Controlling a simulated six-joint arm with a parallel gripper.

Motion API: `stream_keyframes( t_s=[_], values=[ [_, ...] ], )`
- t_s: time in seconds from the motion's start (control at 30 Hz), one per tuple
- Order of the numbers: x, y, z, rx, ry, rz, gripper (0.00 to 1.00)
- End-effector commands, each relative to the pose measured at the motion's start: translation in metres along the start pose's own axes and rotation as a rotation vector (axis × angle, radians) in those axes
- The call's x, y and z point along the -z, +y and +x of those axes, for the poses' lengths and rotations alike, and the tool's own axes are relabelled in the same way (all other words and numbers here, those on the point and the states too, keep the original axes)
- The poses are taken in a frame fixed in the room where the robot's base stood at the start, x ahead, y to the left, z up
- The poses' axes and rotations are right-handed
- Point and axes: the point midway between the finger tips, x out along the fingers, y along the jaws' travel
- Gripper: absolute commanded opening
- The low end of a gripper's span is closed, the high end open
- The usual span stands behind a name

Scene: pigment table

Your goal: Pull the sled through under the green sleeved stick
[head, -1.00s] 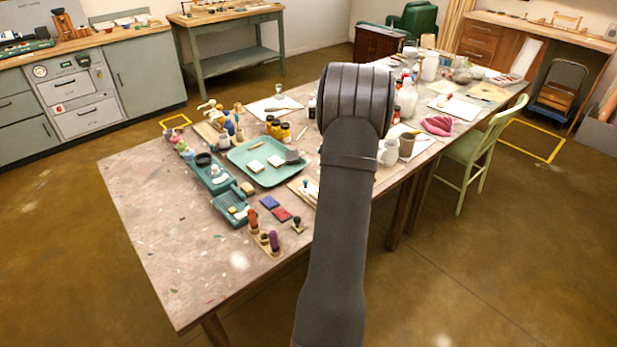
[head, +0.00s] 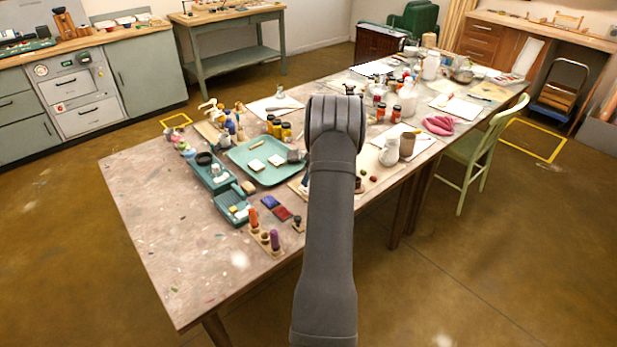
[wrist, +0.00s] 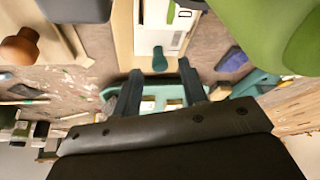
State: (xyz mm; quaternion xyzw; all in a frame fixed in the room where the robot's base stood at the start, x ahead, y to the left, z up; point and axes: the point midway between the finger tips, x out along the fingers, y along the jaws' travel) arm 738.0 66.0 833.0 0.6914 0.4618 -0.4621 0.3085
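In the wrist view a pale, white-topped piece (wrist: 166,38) with a teal knob (wrist: 159,58) at its near end lies ahead of my gripper (wrist: 160,68); it looks like the sled. My gripper's two dark fingers are apart, with the knob appearing between or just beyond their tips. I cannot tell whether they touch it. A large, blurred bright green rounded thing (wrist: 275,25) fills the upper right; I cannot tell whether it is the sleeved stick. In the head view my arm hides the gripper and sled.
In the head view the table (head: 160,240) is crowded: a teal tray (head: 245,167) left of my arm, a pale jug (head: 389,153) and brown cup (head: 407,145) to its right. The near left tabletop is clear. A brown round knob (wrist: 20,46) shows left in the wrist view.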

Motion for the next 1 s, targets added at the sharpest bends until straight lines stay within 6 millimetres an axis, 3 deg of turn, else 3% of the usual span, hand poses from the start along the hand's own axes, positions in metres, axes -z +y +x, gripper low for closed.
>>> stream_keyframes(
  t_s=[0.4,0.6,1.0],
  values=[
    [0.000,0.000,0.009,-0.001,0.000,0.000,0.39],
    [0.000,0.000,0.009,-0.001,0.000,-0.001,0.00],
    [-0.011,-0.004,0.004,0.000,0.000,0.000,0.00]
  ],
)
